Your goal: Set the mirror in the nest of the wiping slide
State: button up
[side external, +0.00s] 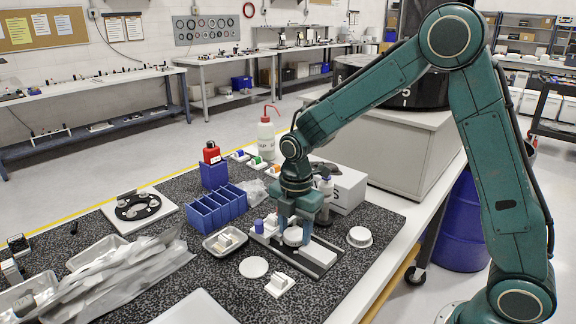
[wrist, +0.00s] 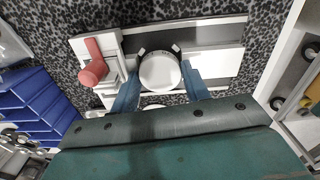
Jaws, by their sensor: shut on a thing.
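My gripper (side external: 294,222) points down over the wiping slide (side external: 322,254) and is shut on the mirror, a round white disc (side external: 293,237). In the wrist view, the blue fingers of my gripper (wrist: 160,76) stand on the left and right of the mirror (wrist: 160,71). The mirror lies over the nest, with dark curved pads (wrist: 144,51) showing around its upper edge. The slide's grey-and-white plate (wrist: 217,63) extends to the right. I cannot tell whether the mirror rests on the nest floor or hangs slightly above it.
A flat white disc (side external: 253,267), a metal tray (side external: 224,242) and a small white block (side external: 279,285) lie near the slide. A round white dish (side external: 360,237) is to the right. Blue bins (side external: 215,207) stand to the left.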

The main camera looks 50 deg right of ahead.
jog(key=shift+s+d+f, duration=0.1)
jog(key=shift+s+f, duration=0.1)
jog(key=shift+f, duration=0.6)
jog(key=o, duration=0.9)
jog(key=shift+c, duration=0.9)
jog(key=shift+o, duration=0.2)
jog(key=shift+r, duration=0.2)
jog(key=shift+o, duration=1)
jog(key=shift+w+r, duration=0.15)
jog(key=shift+r, duration=0.65)
jog(key=shift+w+r, duration=0.15)
jog(key=shift+r, duration=2.5)
jog(key=shift+r, duration=0.1)
